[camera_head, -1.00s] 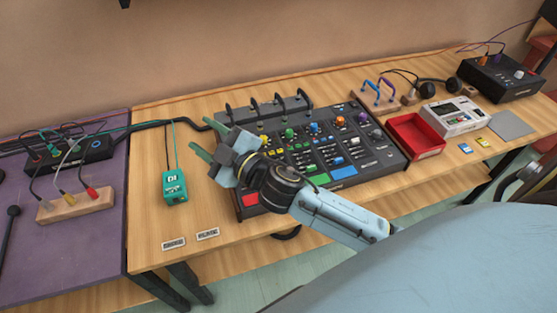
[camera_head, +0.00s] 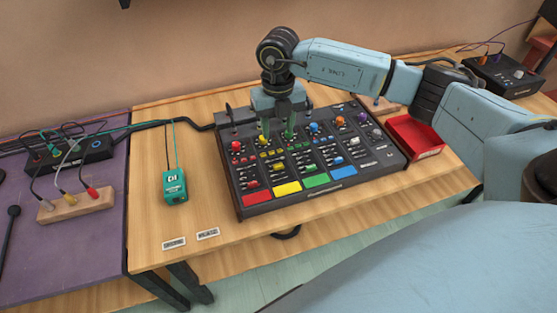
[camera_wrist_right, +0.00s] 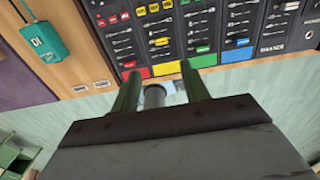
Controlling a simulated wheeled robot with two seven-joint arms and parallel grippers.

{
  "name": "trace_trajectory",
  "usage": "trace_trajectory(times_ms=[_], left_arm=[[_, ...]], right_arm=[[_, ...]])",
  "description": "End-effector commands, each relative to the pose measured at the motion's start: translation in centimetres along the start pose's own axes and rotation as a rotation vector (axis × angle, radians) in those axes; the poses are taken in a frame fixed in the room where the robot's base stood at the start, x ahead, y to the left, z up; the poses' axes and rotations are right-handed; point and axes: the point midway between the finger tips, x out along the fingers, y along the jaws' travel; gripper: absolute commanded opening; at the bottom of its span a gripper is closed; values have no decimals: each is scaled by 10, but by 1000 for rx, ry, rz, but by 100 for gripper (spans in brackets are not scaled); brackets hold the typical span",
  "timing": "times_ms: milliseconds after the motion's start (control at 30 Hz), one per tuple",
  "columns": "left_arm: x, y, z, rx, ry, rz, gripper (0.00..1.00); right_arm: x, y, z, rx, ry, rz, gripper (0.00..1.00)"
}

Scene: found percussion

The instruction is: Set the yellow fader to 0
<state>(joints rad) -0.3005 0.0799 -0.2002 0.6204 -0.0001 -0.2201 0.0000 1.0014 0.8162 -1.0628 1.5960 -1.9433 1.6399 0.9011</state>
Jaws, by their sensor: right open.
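The black mixer panel (camera_head: 246,208) lies on the wooden table with colored columns of knobs, buttons and faders. The yellow fader (camera_head: 277,167) has a small cap in the yellow column, above the yellow pad (camera_head: 287,188); it also shows in the right wrist view (camera_wrist_right: 161,41). My right gripper (camera_head: 278,132) points down over the far part of the panel, near the yellow and green knobs. Its two green fingers are apart and empty; they also show in the right wrist view (camera_wrist_right: 159,75). I cannot tell its exact height. My left gripper is out of view.
A teal box (camera_head: 174,186) with a cable stands left of the panel. A red tray (camera_head: 417,137) stands to its right. Two labels (camera_head: 207,234) lie at the table's front. A black box (camera_head: 87,151) sits on the purple table at left.

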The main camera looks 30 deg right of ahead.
Motion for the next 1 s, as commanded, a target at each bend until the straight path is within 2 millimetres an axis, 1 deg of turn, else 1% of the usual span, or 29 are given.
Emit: trace_trajectory(times_ms=[67,167,500,600,700,800,1000], left_arm=[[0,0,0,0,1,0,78],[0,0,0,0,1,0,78],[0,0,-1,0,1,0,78],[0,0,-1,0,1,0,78],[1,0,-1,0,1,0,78],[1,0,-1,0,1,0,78],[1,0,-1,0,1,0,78]], right_arm=[[5,-4,1,6,1,-16,45],[19,-3,0,6,4,-14,45],[90,-3,-1,4,4,-11,45],[107,-3,0,3,3,-10,45],[120,-3,0,4,2,-9,45],[127,-3,0,2,1,-9,45],[132,-3,0,1,0,-9,45]])
